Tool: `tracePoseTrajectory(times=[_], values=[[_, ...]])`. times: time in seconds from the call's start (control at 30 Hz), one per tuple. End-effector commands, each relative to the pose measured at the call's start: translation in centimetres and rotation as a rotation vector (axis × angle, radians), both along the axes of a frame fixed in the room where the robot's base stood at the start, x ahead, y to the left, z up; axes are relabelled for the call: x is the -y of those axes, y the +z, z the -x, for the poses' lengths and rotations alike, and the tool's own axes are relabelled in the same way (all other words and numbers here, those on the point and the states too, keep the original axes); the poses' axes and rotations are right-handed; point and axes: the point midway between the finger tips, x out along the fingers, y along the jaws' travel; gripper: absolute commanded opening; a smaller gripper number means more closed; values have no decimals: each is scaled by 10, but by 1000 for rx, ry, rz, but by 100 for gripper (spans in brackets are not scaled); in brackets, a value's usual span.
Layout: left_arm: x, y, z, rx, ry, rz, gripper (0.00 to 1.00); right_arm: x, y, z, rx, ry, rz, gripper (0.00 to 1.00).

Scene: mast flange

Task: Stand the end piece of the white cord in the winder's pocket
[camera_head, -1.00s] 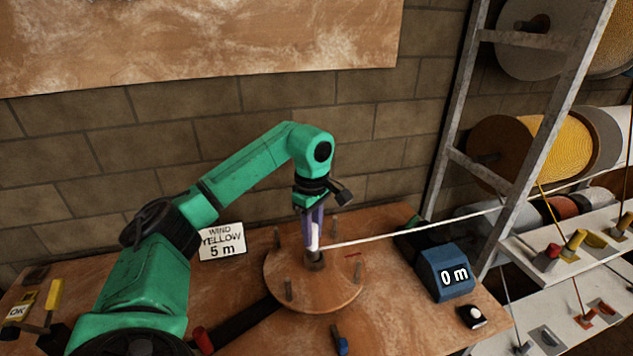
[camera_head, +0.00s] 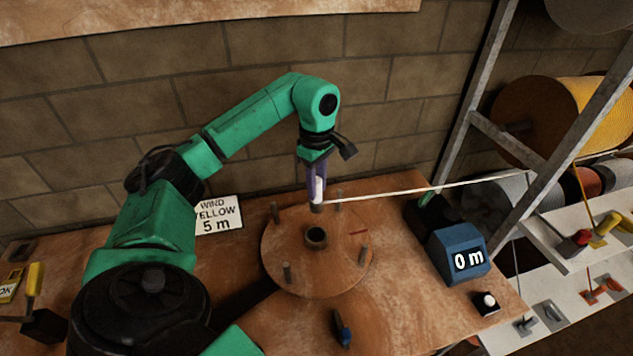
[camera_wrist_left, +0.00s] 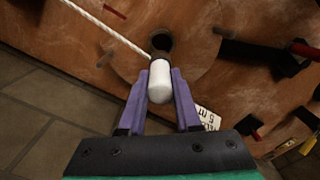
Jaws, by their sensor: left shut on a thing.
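My left gripper (camera_head: 317,186) has purple fingers shut on the white end piece (camera_head: 319,192) of the cord. The end piece points downward, with a dark brown lower tip. The winder (camera_head: 337,275) is a round brown disc on the table. Its pocket (camera_head: 316,237) is a dark round opening in a short collar at the middle, and looks empty. In the head view the end piece shows above the pocket, apart from it. The wrist view shows the end piece (camera_wrist_left: 160,80) just short of the pocket (camera_wrist_left: 161,42). The white cord (camera_head: 420,190) runs right, fairly straight. My right gripper is out of view.
Several upright pegs (camera_head: 287,272) stand around the disc. A blue counter (camera_head: 458,251) reading 0 m stands right of it. A sign (camera_head: 218,214) reading WIND YELLOW 5 m is behind left. A metal rack (camera_head: 500,160) with spools is at right.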

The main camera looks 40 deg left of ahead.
Motion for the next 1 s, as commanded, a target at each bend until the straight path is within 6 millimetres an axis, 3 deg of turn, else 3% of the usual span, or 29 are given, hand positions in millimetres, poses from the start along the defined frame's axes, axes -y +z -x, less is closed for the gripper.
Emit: tracePoseTrajectory(times=[0.2, 1.0], values=[[0, -25, 0, 0, 0, 0, 0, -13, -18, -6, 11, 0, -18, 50], [0, -105, 1, -1, 0, 0, 0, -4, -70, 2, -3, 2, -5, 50]])
